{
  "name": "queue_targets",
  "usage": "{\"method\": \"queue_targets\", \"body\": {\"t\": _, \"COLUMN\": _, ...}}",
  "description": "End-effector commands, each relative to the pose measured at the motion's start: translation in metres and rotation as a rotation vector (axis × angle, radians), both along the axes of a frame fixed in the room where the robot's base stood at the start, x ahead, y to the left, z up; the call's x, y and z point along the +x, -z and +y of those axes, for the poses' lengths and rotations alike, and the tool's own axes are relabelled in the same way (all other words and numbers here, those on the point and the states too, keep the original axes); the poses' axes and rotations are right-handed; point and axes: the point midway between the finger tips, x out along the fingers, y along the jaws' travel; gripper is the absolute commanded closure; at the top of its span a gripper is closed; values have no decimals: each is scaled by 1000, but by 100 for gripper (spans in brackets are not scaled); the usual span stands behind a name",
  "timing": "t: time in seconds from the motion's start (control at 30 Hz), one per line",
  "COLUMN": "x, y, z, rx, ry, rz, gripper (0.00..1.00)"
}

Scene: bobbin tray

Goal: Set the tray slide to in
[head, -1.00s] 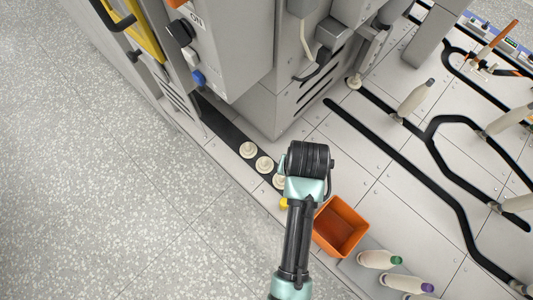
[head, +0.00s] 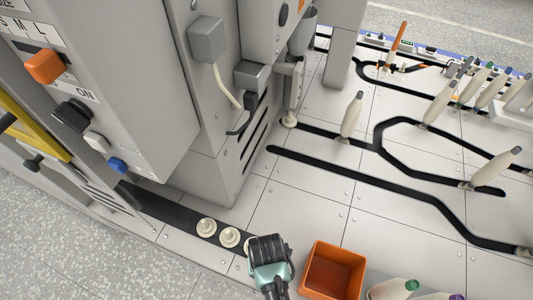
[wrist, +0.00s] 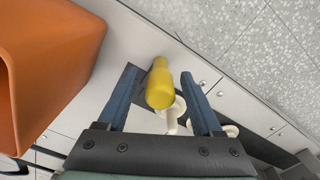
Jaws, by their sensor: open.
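A yellow handle (wrist: 159,88) shows in the wrist view at the end of the tray strip. My gripper (wrist: 160,72) is open, with one blue finger on each side of the handle; I cannot tell whether either touches it. White pegged discs (wrist: 175,115) sit just beyond the handle, partly hidden by it and a finger. In the head view the tray slide shows as a dark strip (head: 165,210) carrying pale discs (head: 206,227) along the machine's foot. My wrist covers the strip's near end, and the handle and fingers are hidden there.
An orange bin (head: 334,270) stands close to the right of my wrist, and looms at the left in the wrist view (wrist: 45,70). The grey machine (head: 150,90) rises behind the strip. Bobbins (head: 352,115) stand on the tracked deck to the right. The speckled floor (head: 60,230) is clear.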

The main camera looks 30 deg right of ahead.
Motion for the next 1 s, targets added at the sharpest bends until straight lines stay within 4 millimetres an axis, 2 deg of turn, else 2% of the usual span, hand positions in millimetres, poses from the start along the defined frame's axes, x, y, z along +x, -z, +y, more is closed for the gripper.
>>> {"method": "queue_targets", "body": {"t": 0.1, "x": 0, "y": 9, "z": 0, "rx": 0, "ry": 0, "rz": 0, "gripper": 33}}
{"method": "queue_targets", "body": {"t": 0.4, "x": 0, "y": 10, "z": 0, "rx": 0, "ry": 0, "rz": -1, "gripper": 33}}
{"method": "queue_targets", "body": {"t": 0.47, "x": 0, "y": 10, "z": 0, "rx": 0, "ry": 0, "rz": -1, "gripper": 42}}
{"method": "queue_targets", "body": {"t": 0.7, "x": 0, "y": 10, "z": 0, "rx": 0, "ry": 0, "rz": 0, "gripper": 85}}
{"method": "queue_targets", "body": {"t": 0.8, "x": 0, "y": 10, "z": 0, "rx": 0, "ry": 0, "rz": 0, "gripper": 100}}
{"method": "queue_targets", "body": {"t": 1.0, "x": 0, "y": 9, "z": 0, "rx": 0, "ry": 0, "rz": 0, "gripper": 100}}
